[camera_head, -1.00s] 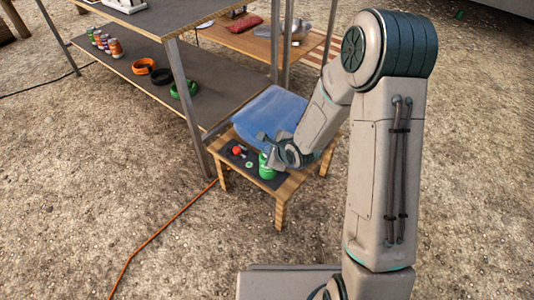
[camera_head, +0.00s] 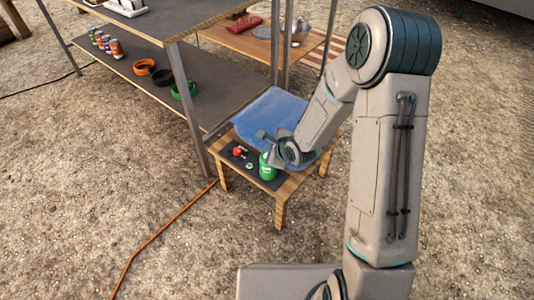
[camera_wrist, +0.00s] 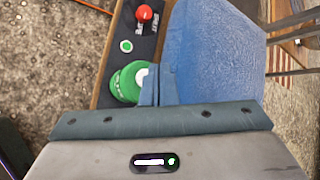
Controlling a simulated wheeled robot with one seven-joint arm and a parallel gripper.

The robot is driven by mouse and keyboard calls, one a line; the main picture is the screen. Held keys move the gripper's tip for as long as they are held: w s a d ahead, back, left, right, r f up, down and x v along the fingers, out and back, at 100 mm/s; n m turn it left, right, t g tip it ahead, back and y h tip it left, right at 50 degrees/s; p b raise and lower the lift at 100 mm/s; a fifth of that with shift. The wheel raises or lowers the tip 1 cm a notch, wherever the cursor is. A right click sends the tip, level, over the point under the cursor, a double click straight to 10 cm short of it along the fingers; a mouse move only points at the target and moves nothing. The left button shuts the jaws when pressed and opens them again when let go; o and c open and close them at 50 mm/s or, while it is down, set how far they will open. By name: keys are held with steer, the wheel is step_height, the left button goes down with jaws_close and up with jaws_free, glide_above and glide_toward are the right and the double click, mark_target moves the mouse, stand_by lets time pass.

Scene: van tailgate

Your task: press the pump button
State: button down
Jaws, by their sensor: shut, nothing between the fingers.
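A small green button with a pale rim (camera_wrist: 126,46) lies on the dark panel on top of a low wooden table; it also shows small in the head view (camera_head: 249,166). A red knob (camera_wrist: 144,13) stands near it. A green can-like object (camera_wrist: 127,82) stands close by, partly hidden behind my fingers. My gripper (camera_wrist: 157,85) is shut and empty, over or beside the green object's edge and apart from the green button. In the head view my gripper (camera_head: 266,142) is over the table. I cannot tell its exact height, or which control is labelled pump.
A blue translucent container (camera_head: 276,112) sits on the low table (camera_head: 283,192), right beside the controls. A shelf unit (camera_head: 137,73) with cans and coiled straps stands to the left. An orange cable (camera_head: 153,238) crosses the gravel. The ground at front left is otherwise clear.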

step_height(320, 180, up, 5)
steer(key=p, duration=0.4)
steer(key=shift+r, duration=0.1)
stand_by(2.0)
